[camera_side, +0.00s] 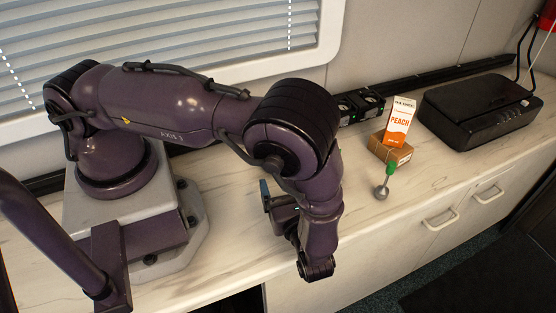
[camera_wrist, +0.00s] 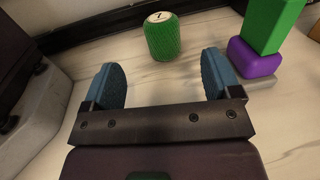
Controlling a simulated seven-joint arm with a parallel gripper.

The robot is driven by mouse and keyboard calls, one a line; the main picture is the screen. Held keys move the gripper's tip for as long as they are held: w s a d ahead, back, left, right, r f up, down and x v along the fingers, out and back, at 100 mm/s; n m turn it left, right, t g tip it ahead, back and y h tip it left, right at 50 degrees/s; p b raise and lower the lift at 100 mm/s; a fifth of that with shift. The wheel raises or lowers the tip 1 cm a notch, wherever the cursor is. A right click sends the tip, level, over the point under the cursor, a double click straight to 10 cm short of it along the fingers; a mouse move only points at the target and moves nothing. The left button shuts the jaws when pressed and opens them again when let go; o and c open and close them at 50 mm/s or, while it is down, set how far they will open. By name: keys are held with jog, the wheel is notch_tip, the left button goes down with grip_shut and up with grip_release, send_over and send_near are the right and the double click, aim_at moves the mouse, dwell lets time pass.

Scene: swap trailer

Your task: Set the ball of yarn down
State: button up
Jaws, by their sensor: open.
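My gripper (camera_wrist: 162,76) is open in the wrist view, its two blue pads wide apart with nothing between them. Just beyond the pads, a green ribbed, rounded cylinder with a pale top marked 7 (camera_wrist: 164,40) stands upright on the counter, apart from both pads. It looks like a wound spool; I see no round ball of yarn in either view. In the side view my gripper (camera_side: 266,192) is mostly hidden behind my forearm, with one blue pad showing, and the green cylinder is hidden there.
A green block (camera_wrist: 269,24) rests on a purple block (camera_wrist: 254,60) at the wrist view's right. The front counter is bare.

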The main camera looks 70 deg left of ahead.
jog(key=shift+d+r, duration=0.15)
jog(key=s+a+r+n+t+h, duration=0.1)
jog(key=s+a+r+n+h, duration=0.1)
jog(key=r+n+h, duration=0.4)
jog(key=s+a+r+n+t+h, duration=0.1)
jog(key=r+n+h, duration=0.5)
jog(key=r, duration=0.8)
jog(key=s+a+r+n+h, duration=0.3)
jog(key=s+r+n+h, duration=0.2)
jog(key=r, duration=0.6)
jog(key=n, duration=0.2)
jog(key=shift+n+t+h, duration=0.4)
